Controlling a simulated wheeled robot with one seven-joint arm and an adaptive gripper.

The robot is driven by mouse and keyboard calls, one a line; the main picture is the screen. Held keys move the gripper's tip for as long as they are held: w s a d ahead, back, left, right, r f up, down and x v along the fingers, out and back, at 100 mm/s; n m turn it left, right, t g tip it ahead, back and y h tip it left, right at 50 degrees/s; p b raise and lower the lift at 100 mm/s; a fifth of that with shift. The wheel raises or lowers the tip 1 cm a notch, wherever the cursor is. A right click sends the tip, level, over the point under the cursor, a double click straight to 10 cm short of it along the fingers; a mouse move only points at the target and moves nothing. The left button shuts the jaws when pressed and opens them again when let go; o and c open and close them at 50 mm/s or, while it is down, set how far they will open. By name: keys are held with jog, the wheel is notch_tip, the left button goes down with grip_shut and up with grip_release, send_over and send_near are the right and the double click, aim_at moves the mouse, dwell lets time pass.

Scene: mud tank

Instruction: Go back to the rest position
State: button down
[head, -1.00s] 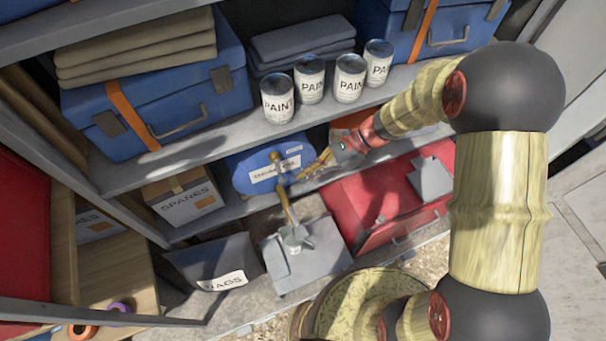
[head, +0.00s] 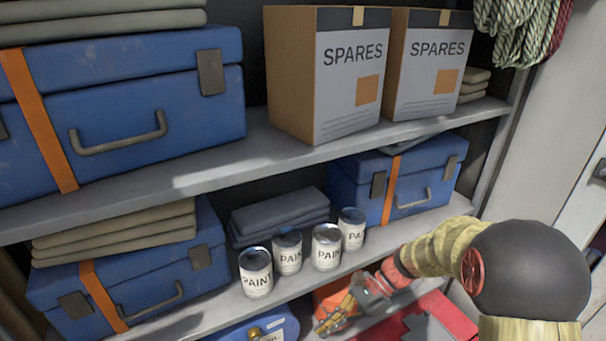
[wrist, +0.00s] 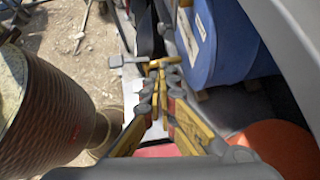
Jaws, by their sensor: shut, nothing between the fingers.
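My gripper (head: 335,318) shows in the head view low at the centre, below the shelf with the paint cans. Its yellow fingers are shut and hold nothing. In the wrist view the gripper's fingertips (wrist: 158,66) meet near a small grey and brass-coloured part, which I cannot identify. Whether they touch it is not clear. My arm reaches in from the right in the head view.
Several paint cans (head: 327,247) stand on the shelf (head: 215,311) just above my gripper. A blue drum (head: 262,330) is left of it, an orange object (head: 329,294) behind it, and a red box (head: 445,312) to its right. Spares boxes (head: 340,120) stand higher.

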jog(key=s+d+r+n+t+h+b, duration=0.1)
jog(key=s+d+n+t+h+b, duration=0.7)
jog(key=b, duration=1)
jog(key=s+d+n+h, duration=0.1)
jog(key=s+d+n, duration=0.2)
jog(key=s+n, duration=0.3)
jog(key=shift+s+d+r+n+t+h, duration=0.25)
jog(key=shift+s+d+n+t+h, duration=0.05)
jog(key=shift+s, duration=0.4)
